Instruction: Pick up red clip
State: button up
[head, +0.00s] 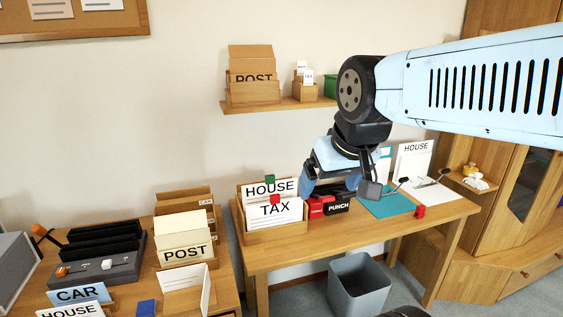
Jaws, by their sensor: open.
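A small red clip (275,199) sits at the top edge of the TAX card (283,213) in the wooden box on the desk. A second small red piece (420,211) is at the desk's front edge, to the right; I cannot tell whether it is also a clip. My gripper (330,187) is open and points down over the desk, to the right of the TAX card and in front of the red and black PUNCH boxes. It looks apart from both red pieces. Part of the desk behind it is hidden by my arm.
A green clip (269,179) is on the HOUSE card (258,189) behind TAX. A teal sheet (388,202) and white papers lie on the right of the desk (330,231). A grey bin (358,286) stands below. A shelf (290,104) holds a POST box.

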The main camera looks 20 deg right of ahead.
aim_at(420, 209)
jog(key=z, duration=1.65)
jog(key=k, duration=0.4)
jog(key=z, duration=0.35)
jog(key=i, duration=1)
jog(key=z, duration=0.25)
